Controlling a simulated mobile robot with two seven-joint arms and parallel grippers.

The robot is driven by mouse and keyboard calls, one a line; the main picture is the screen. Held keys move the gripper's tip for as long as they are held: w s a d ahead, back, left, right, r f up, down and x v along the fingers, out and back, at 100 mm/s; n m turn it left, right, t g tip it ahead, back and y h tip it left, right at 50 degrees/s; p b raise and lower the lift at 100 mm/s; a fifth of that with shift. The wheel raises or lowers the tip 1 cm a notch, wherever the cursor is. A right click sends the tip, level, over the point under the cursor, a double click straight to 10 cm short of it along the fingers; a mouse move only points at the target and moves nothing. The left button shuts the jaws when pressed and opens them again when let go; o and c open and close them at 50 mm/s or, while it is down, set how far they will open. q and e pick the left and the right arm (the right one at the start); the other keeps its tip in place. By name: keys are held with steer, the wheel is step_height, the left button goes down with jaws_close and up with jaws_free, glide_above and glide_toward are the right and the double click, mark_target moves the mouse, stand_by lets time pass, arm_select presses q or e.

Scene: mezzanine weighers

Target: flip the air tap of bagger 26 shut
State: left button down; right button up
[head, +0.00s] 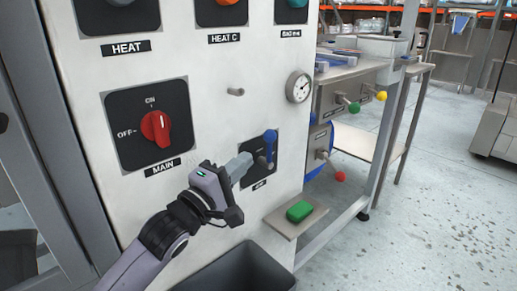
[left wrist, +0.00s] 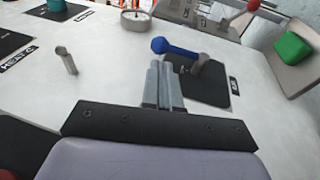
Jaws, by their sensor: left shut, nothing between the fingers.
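The air tap is a blue lever (head: 270,143) on a black plate (head: 257,172) low on the pale panel, above a label that seems to read AIR. The lever points up in the head view. My left gripper (head: 246,159) is shut and empty, just left of the lever. In the left wrist view the closed fingertips (left wrist: 162,64) are right by the blue lever (left wrist: 178,48), overlapping it in the picture. I cannot tell whether they touch. The grey pivot (left wrist: 201,62) shows beside them. My right gripper is not in view.
The red MAIN knob (head: 155,128), a small peg (head: 236,92) and a gauge (head: 299,86) are on the same panel. A green button (head: 299,211) sits on a small shelf below right. A dark bin (head: 240,272) stands below. Open floor lies right.

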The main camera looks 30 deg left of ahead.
mark_target(267, 140)
arm_select(q)
steer(key=x, duration=0.4)
steer(key=shift+w, duration=0.2)
steer(key=shift+b+x, duration=0.35)
steer(key=shift+x, duration=0.55)
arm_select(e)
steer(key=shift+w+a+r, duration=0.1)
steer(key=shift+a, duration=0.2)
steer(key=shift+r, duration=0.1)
